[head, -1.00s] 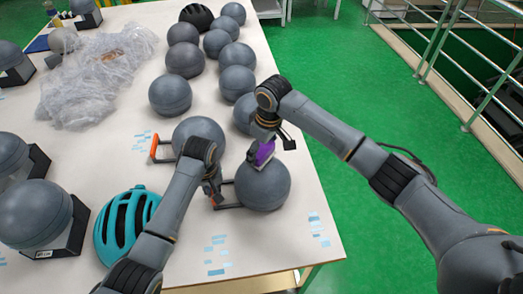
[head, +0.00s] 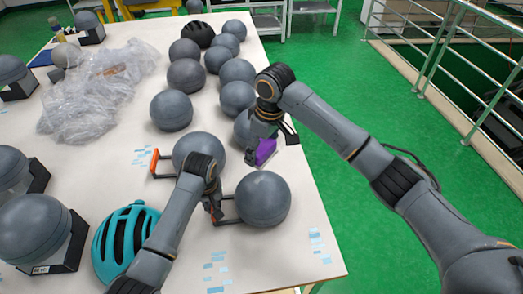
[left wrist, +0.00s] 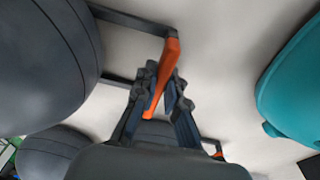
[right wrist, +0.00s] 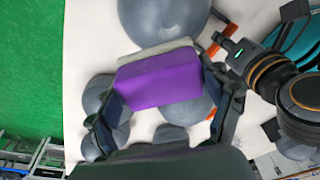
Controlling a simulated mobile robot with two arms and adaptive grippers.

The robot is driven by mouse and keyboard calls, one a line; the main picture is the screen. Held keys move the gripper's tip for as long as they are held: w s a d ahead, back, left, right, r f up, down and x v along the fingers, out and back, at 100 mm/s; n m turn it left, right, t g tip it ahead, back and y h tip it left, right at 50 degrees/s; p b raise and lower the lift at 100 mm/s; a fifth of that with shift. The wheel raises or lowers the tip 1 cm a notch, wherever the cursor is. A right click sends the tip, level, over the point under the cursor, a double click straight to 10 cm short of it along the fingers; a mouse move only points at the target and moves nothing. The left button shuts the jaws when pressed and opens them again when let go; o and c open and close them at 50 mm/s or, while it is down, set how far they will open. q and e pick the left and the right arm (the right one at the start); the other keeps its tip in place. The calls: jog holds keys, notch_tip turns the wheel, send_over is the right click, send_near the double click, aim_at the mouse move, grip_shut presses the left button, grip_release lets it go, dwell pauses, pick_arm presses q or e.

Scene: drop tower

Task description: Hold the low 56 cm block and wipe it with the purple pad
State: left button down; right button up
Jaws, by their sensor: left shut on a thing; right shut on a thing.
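The thing at my left gripper is a grey ball (head: 263,198) with a bar handle, resting on the table near its right edge. No label shows its size. My left gripper (head: 214,207) is shut on the orange grip of this handle (left wrist: 163,75), left of the ball. My right gripper (head: 268,138) is shut on the purple pad (head: 264,152), above and behind the ball. In the head view a small gap shows between pad and ball. The right wrist view shows the purple pad (right wrist: 160,80) between the fingers, its pale face towards the ball (right wrist: 165,18).
A second grey ball (head: 199,148) with an orange handle (head: 154,163) stands just behind. Several more balls (head: 171,110) fill the back. A teal helmet (head: 124,240) lies left of my left arm. Clear plastic wrap (head: 95,95) lies further left. The white table's (head: 270,262) front is mostly clear.

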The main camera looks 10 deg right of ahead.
aim_at(258, 185)
jog(key=shift+f, duration=0.15)
jog(key=shift+w+a+f, duration=0.1)
jog(key=shift+a+f, duration=0.1)
jog(key=shift+f, duration=0.6)
jog(key=shift+s+a+f, duration=0.1)
jog(key=shift+a+f, duration=0.15)
jog(key=shift+f, duration=0.6)
jog(key=shift+w+a+f, duration=0.1)
jog(key=shift+a+f, duration=0.1)
jog(key=shift+f, duration=0.6)
jog(key=shift+f, duration=1)
jog(key=shift+s+r, duration=0.1)
jog(key=shift+s, duration=1.95)
jog(key=shift+w, duration=1.05)
jog(key=shift+w+f, duration=0.2)
jog(key=shift+w, duration=0.8)
